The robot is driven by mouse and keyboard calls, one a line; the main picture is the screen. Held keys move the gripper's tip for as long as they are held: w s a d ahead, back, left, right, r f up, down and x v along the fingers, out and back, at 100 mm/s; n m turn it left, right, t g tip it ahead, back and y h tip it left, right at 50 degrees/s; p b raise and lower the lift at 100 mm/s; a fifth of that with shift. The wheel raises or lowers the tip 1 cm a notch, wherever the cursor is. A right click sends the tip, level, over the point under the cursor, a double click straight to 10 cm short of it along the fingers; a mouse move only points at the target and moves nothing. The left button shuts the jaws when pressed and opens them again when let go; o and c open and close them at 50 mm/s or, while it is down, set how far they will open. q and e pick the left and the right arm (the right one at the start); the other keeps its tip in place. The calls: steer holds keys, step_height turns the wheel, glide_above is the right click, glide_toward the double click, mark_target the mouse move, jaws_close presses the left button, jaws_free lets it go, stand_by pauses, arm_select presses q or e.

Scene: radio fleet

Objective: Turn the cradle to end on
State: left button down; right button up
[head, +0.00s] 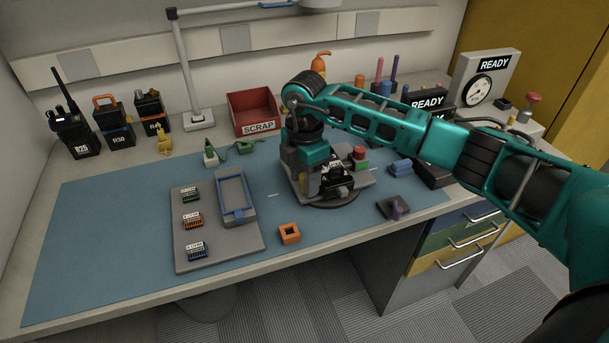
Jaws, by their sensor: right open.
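The cradle (361,181) is a grey block-like fixture on a dark round turntable (335,205), on the right part of the blue mat. My right arm reaches in from the right, and its wrist bends down over the cradle. My right gripper (322,180) is open at the cradle, pointing down, and covers much of its left and middle. Black parts show beside the fingers; I cannot tell whether the fingertips touch the cradle. A red-topped green button piece (360,158) stands at the cradle's back right. My left gripper is not in view.
A grey tray (251,240) with a blue frame and small connectors lies left of the cradle. A red SCRAP bin (255,113) and radios (73,130) stand behind. The mat's left side is clear.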

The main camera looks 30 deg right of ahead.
step_height(320, 180, up, 13)
stand_by(0.5)
stand_by(0.3)
